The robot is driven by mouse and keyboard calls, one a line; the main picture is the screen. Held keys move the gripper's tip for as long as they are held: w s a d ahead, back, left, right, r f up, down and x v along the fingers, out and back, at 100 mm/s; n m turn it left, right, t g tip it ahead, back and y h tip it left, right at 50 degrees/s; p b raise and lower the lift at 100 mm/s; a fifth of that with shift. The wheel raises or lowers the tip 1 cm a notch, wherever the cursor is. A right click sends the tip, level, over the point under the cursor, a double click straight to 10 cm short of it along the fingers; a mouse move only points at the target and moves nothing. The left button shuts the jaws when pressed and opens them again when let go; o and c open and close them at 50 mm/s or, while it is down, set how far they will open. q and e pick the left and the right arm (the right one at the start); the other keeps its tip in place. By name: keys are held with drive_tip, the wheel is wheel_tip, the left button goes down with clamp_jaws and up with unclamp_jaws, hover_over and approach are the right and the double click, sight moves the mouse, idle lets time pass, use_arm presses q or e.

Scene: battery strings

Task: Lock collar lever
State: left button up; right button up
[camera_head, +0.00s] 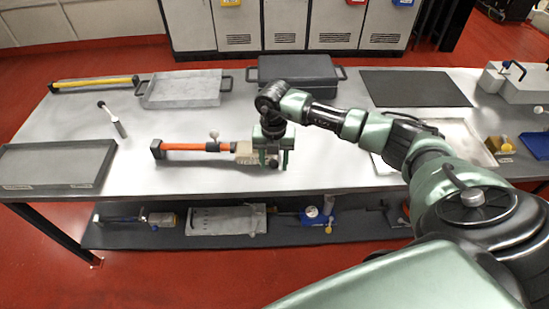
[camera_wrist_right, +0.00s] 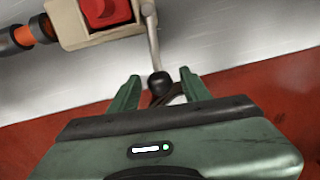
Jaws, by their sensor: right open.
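An orange rod (camera_head: 198,147) with a black end cap lies on the table and enters a beige collar block (camera_head: 244,152). In the right wrist view, the block (camera_wrist_right: 75,32) has a red part (camera_wrist_right: 105,12) on its top. A thin metal lever (camera_wrist_right: 153,45) runs beside the block and ends in a black ball knob (camera_wrist_right: 160,84). My right gripper (camera_head: 273,161) is at the block's right end. In the right wrist view, its green fingers (camera_wrist_right: 160,78) are open, one on each side of the knob. Contact cannot be told. My left gripper is not in view.
Grey trays stand at the left (camera_head: 50,183) and back (camera_head: 180,101), with a dark case (camera_head: 295,68) nearby. A small handled tool (camera_head: 113,120) lies left of the rod. The table's front edge is close to my right gripper. A lower shelf holds more parts.

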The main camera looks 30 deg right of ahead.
clamp_jaws()
drive_tip(key=shift+s+d+n+b, duration=0.45)
drive_tip(key=shift+d+n, duration=0.35)
drive_tip(key=shift+n, duration=0.4)
drive_tip(key=shift+s+d+n+b, duration=0.25)
drive_tip(key=shift+d+n, duration=0.2)
drive_tip(key=shift+n, duration=0.2)
drive_tip(key=shift+s+d+n+b, duration=0.1)
drive_tip(key=shift+d+n+b, duration=0.25)
drive_tip(key=shift+n, duration=0.3)
drive_tip(key=shift+d, duration=0.1)
